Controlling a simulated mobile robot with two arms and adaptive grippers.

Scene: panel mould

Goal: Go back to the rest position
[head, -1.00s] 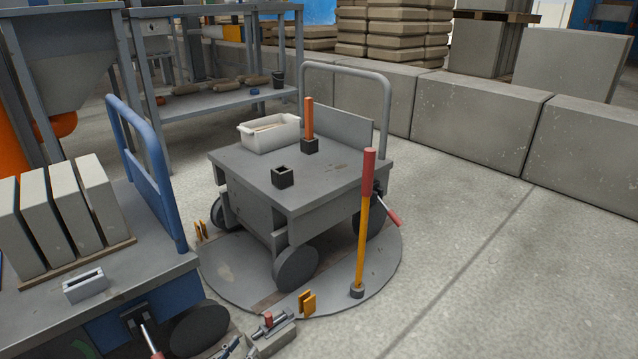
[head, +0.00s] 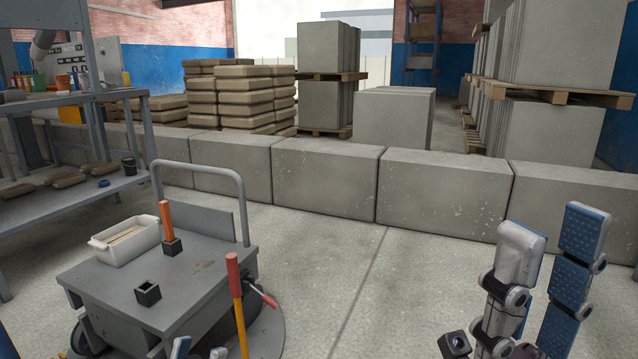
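My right gripper (head: 551,232) stands at the lower right of the head view with its long jointed fingers, grey with blue pads, pointing up. The fingers are straight and spread apart, with nothing between them. Of my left gripper (head: 199,350), only small grey and blue tips show at the bottom edge, in front of the grey cart (head: 205,285). The rest of it is out of view, so its opening cannot be told.
On the cart are a white bin (head: 125,243), an orange bar (head: 166,220) in a black socket and an empty black socket (head: 147,293). A red-and-yellow lever (head: 236,295) stands beside it. Concrete blocks (head: 325,187) line the back. Floor (head: 370,290) between cart and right gripper is clear.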

